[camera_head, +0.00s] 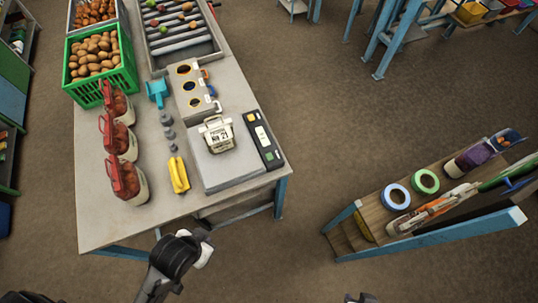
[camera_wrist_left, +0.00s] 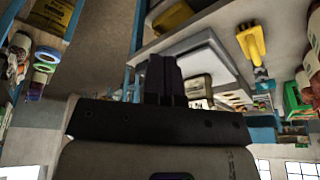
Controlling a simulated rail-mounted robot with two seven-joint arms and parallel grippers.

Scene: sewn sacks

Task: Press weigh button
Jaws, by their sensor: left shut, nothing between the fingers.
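A flat grey scale (camera_head: 232,173) lies at the near right corner of the table. A pale printed sack (camera_head: 217,134) marked 21 stands on it. A dark control panel (camera_head: 264,140) with a white label and small coloured buttons lies along the scale's right side; which one is the weigh button I cannot read. My left gripper (camera_head: 207,234) is in front of the table's near edge, apart from the panel. In the left wrist view its dark fingers (camera_wrist_left: 161,78) are together and empty, with the scale plate (camera_wrist_left: 202,48) beyond them. My right gripper does not show clearly.
Several red-topped jugs (camera_head: 122,180), a yellow object (camera_head: 178,174) and small grey weights (camera_head: 170,134) stand left of the scale. A green crate (camera_head: 90,93) of potatoes is farther back. A wooden bench (camera_head: 375,215) with tape rolls stands at right. Floor between is clear.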

